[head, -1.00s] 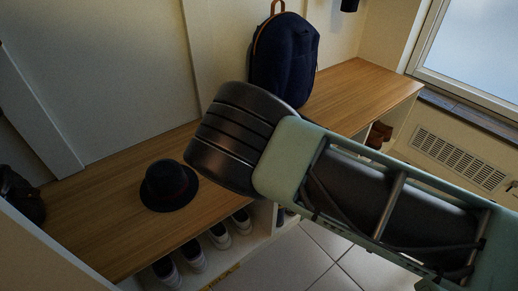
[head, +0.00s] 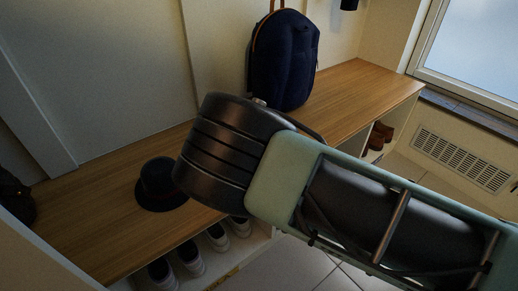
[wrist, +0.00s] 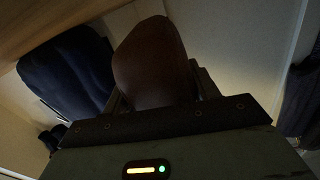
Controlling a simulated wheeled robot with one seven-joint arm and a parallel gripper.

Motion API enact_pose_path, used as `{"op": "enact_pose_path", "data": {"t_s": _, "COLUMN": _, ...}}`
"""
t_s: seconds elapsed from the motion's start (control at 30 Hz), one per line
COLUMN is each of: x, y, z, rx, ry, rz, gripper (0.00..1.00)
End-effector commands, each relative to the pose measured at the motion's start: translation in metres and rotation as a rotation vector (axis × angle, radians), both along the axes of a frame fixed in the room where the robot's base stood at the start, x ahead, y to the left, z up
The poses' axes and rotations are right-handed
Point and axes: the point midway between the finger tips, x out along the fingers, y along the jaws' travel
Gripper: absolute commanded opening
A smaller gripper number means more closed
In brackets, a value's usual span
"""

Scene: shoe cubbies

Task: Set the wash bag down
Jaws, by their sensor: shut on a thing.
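The wash bag (wrist: 150,58) shows in the wrist view as a brown, rounded, smooth shape standing out between the fingers of my gripper (wrist: 160,88). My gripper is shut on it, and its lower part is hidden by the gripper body. In the head view my own dark wrist and green arm cover the gripper and the bag, so the gap between the bag and the wooden bench top (head: 95,215) cannot be told there.
A dark blue backpack (head: 284,60) stands at the back of the bench and shows in the wrist view (wrist: 65,70). A black hat (head: 158,184) lies left of my arm. A dark bag (head: 14,200) is at the far left. Shoes (head: 190,258) fill cubbies below. Bench between hat and dark bag is clear.

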Motion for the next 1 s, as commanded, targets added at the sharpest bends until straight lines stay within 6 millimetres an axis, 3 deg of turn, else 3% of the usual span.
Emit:
{"op": "enact_pose_path", "data": {"t_s": 0.27, "x": -0.001, "y": 0.000, "z": -0.039, "rx": -0.001, "ry": -0.001, "rz": 0.002, "gripper": 0.34}}
{"op": "enact_pose_path", "data": {"t_s": 0.7, "x": 0.003, "y": 0.002, "z": -0.041, "rx": 0.002, "ry": -0.001, "rz": 0.000, "gripper": 0.34}}
{"op": "enact_pose_path", "data": {"t_s": 0.73, "x": 0.003, "y": 0.002, "z": -0.041, "rx": 0.001, "ry": 0.000, "rz": 0.000, "gripper": 0.65}}
{"op": "enact_pose_path", "data": {"t_s": 0.8, "x": 0.003, "y": 0.002, "z": -0.040, "rx": 0.001, "ry": -0.001, "rz": 0.000, "gripper": 0.81}}
{"op": "enact_pose_path", "data": {"t_s": 1.0, "x": 0.003, "y": 0.002, "z": -0.040, "rx": 0.001, "ry": 0.000, "rz": 0.000, "gripper": 0.81}}
